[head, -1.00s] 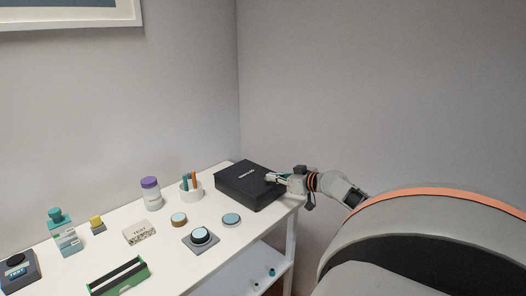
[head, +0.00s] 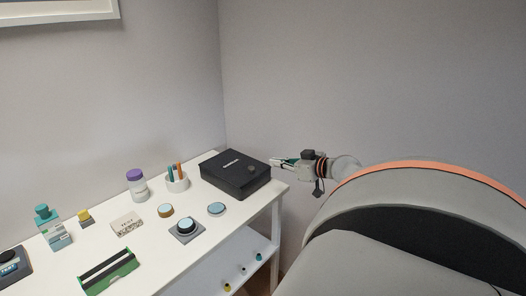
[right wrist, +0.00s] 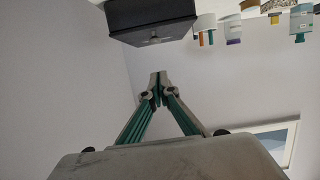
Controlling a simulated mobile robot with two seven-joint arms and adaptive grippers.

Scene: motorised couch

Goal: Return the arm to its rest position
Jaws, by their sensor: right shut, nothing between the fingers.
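My right gripper (head: 277,162) is shut and empty in the head view. It hangs in the air just right of the black box (head: 236,175), near the box's upper right corner, and is apart from it. The black box (right wrist: 150,18) appears at the top of that view, beyond the fingertips. My left gripper is not in view.
The white table (head: 150,245) holds a pen cup (head: 177,183), a purple-lidded bottle (head: 137,186), a round button (head: 187,227), a green tray (head: 108,272) and other small items. The air between box and back wall is clear.

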